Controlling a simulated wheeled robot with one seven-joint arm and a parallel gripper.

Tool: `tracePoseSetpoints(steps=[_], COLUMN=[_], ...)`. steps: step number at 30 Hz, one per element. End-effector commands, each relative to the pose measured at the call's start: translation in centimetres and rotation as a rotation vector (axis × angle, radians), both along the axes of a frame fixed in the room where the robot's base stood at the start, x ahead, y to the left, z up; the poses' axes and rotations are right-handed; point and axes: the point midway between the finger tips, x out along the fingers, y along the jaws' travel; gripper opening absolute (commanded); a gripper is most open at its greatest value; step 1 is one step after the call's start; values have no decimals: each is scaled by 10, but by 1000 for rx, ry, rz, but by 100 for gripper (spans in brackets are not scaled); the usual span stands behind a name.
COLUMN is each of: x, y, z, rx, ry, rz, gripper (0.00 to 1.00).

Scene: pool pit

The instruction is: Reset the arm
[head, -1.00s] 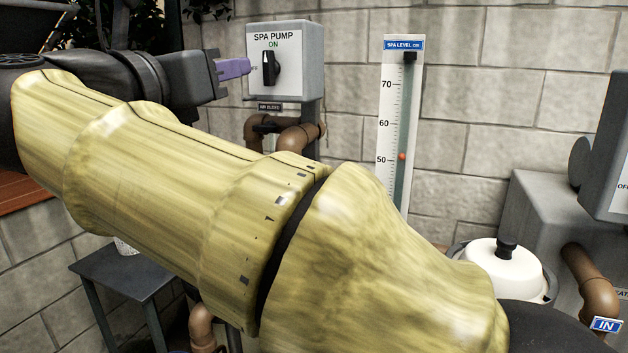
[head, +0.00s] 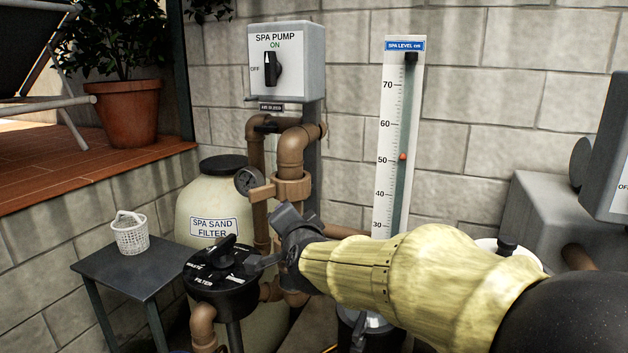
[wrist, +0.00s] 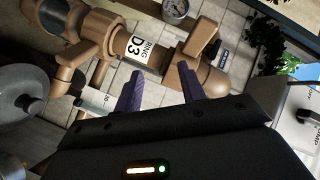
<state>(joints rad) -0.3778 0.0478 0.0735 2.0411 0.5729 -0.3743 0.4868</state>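My arm comes in from the lower right in the head view, in a yellowish cover, and its dark wrist end (head: 300,238) is beside the brown pipes, just right of the black filter valve (head: 222,275). I cannot make out the fingertips there. In the wrist view my gripper (wrist: 161,84) shows two purple fingers spread apart with nothing between them. Beyond them is a brown pipe fitting with a white label reading D3 (wrist: 140,50). I cannot tell how far the fingers are from it.
A spa pump switch box (head: 286,62), its knob upright at ON, and a spa level gauge (head: 400,130) are on the block wall. A sand filter tank (head: 197,205) stands behind the valve. A white basket (head: 131,236) sits on a small dark table (head: 110,268). A potted plant (head: 128,110) is on the deck.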

Motion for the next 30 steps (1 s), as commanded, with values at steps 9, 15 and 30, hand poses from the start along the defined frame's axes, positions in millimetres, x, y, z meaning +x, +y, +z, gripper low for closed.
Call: tracePoseSetpoints(steps=[9, 15, 30], x=[-64, -130, -220], y=[-98, -148, -199], z=[-159, -224, -247], rx=[-514, -711, -865], ry=[415, 658, 933], rz=[172, 314, 516], gripper=[40, 40, 40])
